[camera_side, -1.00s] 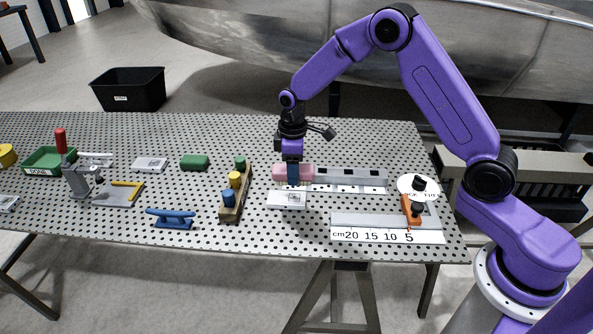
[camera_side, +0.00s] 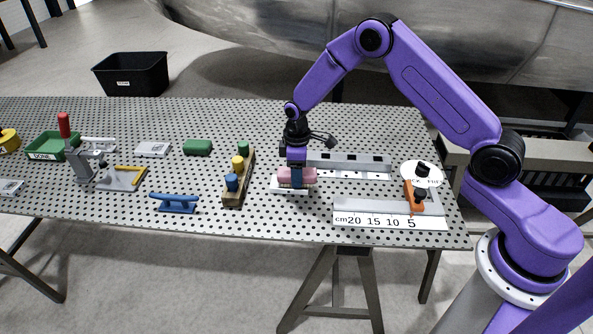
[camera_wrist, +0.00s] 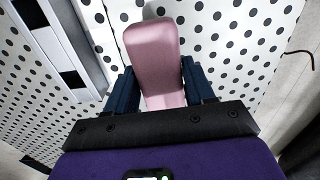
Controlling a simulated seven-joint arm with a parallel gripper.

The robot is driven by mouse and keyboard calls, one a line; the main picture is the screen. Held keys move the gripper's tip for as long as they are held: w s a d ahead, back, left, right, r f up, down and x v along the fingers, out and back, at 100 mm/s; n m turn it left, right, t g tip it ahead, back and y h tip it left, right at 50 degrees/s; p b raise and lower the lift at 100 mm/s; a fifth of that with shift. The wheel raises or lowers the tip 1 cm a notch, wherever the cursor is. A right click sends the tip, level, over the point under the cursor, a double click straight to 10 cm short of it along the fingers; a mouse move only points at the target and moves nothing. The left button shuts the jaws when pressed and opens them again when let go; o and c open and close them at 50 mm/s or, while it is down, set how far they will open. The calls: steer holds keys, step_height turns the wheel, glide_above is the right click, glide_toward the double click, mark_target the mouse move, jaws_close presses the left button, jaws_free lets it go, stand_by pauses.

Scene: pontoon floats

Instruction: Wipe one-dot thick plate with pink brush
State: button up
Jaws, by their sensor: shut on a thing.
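The pink brush (camera_side: 308,178) is held between the dark blue fingers of my gripper (camera_side: 296,180). In the wrist view the brush (camera_wrist: 152,50) lies lengthwise between the two fingers (camera_wrist: 156,88). The plate's dots are hidden. Another grey plate (camera_side: 153,150) lies at the left middle, and one more (camera_side: 11,187) lies at the far left edge. Their markings are too small to read.
A metal rail (camera_side: 350,163) lies just behind and right of my gripper. A ruler (camera_side: 390,221) with an orange stop (camera_side: 413,195) is at the front right.

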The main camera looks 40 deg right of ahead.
steer(key=shift+w+d, duration=0.9)
steer(key=shift+s+a, duration=1.45)
steer(key=shift+r, duration=4.1)
steer(key=shift+f, duration=0.15)
